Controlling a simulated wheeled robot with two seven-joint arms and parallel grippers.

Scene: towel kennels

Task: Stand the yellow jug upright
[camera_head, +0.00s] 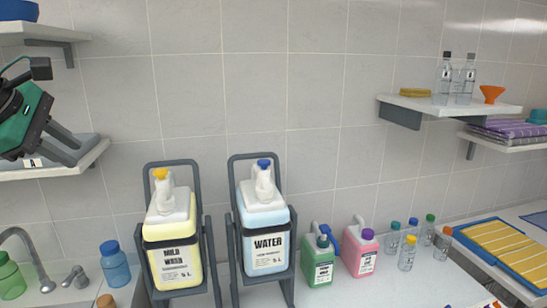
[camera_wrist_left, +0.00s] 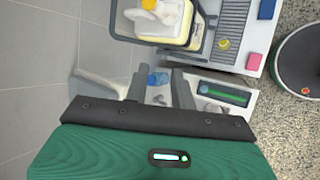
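The yellow jug (camera_head: 174,263), labelled MILD WASH with a white top and yellow cap, sits in a grey tilting frame on the counter. It looks upright or nearly so, much like the water jug beside it; a slight lean I cannot tell. In the left wrist view the yellow jug (camera_wrist_left: 181,32) shows at the top, partly cut off. My left gripper (camera_head: 77,153) is at the far left by the lower left shelf, above and apart from the jug. Its dark fingers (camera_wrist_left: 160,88) are spread with nothing gripped between them. My right gripper is not in view.
The water jug (camera_head: 265,246) stands in its own frame at the right. Green (camera_head: 318,265) and pink (camera_head: 360,250) jugs and small bottles stand beyond. A blue bottle (camera_head: 115,265) and tap (camera_head: 30,250) are at left. The left shelf (camera_head: 75,163) is close to my gripper.

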